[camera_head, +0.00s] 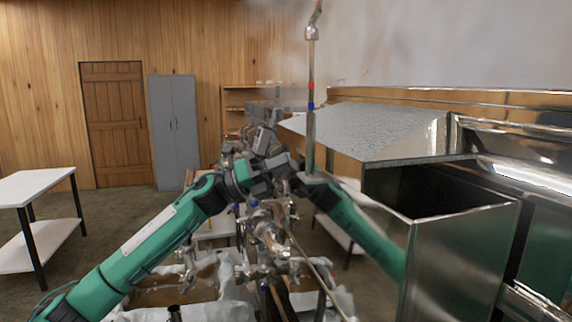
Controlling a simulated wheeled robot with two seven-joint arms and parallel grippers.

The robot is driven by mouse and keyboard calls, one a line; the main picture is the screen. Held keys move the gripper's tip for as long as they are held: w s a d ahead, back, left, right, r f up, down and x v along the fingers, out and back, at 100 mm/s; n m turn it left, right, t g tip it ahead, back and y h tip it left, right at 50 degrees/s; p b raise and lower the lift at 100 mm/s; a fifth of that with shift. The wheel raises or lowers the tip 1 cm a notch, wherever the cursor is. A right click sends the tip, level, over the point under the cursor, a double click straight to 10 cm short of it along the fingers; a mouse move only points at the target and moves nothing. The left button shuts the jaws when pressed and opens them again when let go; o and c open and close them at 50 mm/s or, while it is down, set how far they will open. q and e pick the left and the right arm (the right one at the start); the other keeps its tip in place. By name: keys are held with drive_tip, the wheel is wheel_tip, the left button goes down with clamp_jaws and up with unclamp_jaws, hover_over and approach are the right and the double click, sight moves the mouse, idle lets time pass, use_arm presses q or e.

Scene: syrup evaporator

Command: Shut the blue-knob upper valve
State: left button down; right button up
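A cluster of metal valves and pipe fittings (268,235) stands in the middle of the head view. A small blue knob (254,202) shows at the top of this cluster, just below my wrists. My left gripper (264,142) is the dark grey part at the end of the green arm from the left, above and close to the knob. My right gripper (284,168) is beside it, at the end of the green arm partly hidden behind the steel box. The two overlap, so their fingers are hard to separate. I cannot tell whether either touches the knob.
A steel evaporator pan (462,262) with a raised lid (372,130) fills the right side. A vertical pipe (311,68) with red and blue bands stands close behind my grippers. A white table (36,186) stands far left, with open floor beyond.

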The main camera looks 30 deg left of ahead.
use_arm(q)
drive_tip(key=shift+d+f, duration=0.25)
drive_tip(key=shift+f, duration=0.3)
use_arm(e)
drive_tip(key=shift+s+a, duration=0.1)
drive_tip(key=shift+s, duration=0.1)
use_arm(q)
drive_tip(key=c, duration=1.5)
unclamp_jaws()
drive_tip(key=shift+c, duration=0.2)
drive_tip(key=shift+s+r, duration=0.1)
drive_tip(key=shift+r, duration=0.15)
use_arm(e)
drive_tip(key=shift+f, duration=0.1)
